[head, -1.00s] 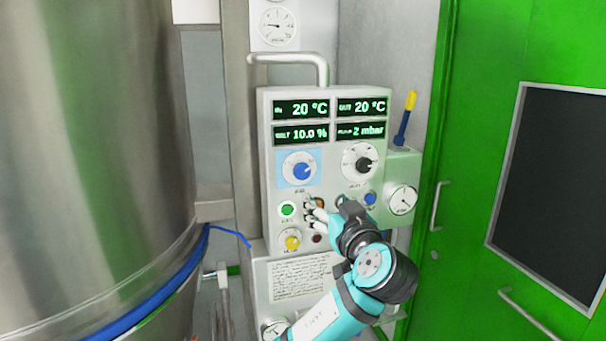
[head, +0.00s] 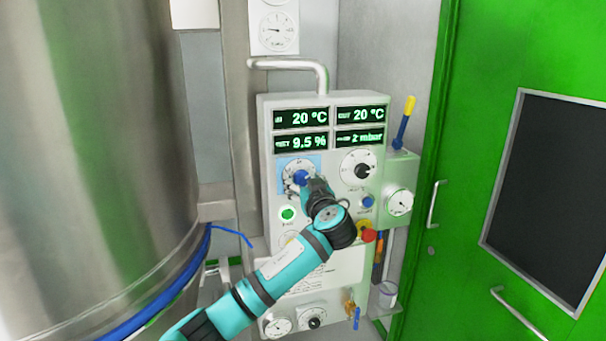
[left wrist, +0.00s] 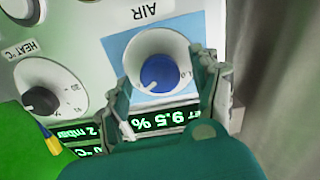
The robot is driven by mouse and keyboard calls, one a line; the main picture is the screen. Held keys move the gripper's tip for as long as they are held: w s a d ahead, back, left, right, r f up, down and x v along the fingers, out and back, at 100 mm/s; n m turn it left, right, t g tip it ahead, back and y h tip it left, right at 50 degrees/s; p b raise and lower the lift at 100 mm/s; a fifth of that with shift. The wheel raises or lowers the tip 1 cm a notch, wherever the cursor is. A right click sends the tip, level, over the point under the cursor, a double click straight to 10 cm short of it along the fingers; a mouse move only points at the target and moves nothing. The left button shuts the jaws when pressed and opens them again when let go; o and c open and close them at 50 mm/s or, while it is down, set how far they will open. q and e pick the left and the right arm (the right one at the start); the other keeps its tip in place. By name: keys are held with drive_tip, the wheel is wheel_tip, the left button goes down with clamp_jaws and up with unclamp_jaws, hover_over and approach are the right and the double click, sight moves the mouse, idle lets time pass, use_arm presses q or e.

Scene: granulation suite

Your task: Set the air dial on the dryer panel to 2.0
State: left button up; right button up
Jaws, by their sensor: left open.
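The air dial, a blue knob (head: 300,177) on a light-blue square, sits at the upper left of the dryer panel (head: 268,215). In the left wrist view the dial (left wrist: 158,74) is under the label AIR, with a white mark on the knob's lower left; its scale is mostly unreadable. My left gripper (head: 297,184) is at the dial's lower side in the head view. In the left wrist view my left gripper (left wrist: 165,82) is open, one finger on each side of the dial. I cannot tell whether they touch it. My right gripper is out of view.
A black heat dial (head: 361,168) is to the right. Displays (head: 300,142) above include 9.5 % and 2 mbar. A lit green button (head: 288,213) and a red button (head: 367,235) are below. A steel vessel (head: 95,150) stands left, a green door (head: 470,130) right.

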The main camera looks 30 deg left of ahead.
use_arm(q)
drive_tip(key=shift+w+a, duration=0.25)
drive_tip(key=shift+a, duration=0.1)
drive_tip(key=shift+c, duration=0.4)
drive_tip(key=c, duration=1.1)
drive_tip(key=shift+f+b, duration=0.2)
drive_tip(key=shift+b, duration=0.4)
drive_tip(key=n+b, duration=0.1)
drive_tip(key=b, duration=0.3)
drive_tip(key=f+n+b, duration=0.1)
drive_tip(key=n+b, duration=0.1)
drive_tip(key=b, duration=0.2)
drive_tip(key=shift+d+b, duration=0.1)
drive_tip(key=shift+b, duration=0.25)
drive_tip(key=n+b, duration=0.3)
drive_tip(key=b, duration=0.2)
drive_tip(key=n+b, duration=0.2)
drive_tip(key=b, duration=0.1)
drive_tip(key=shift+r+n, duration=0.3)
drive_tip(key=shift+r+n+b, duration=0.2)
drive_tip(key=shift+n+b, duration=0.95)
drive_tip(key=shift+n, duration=0.35)
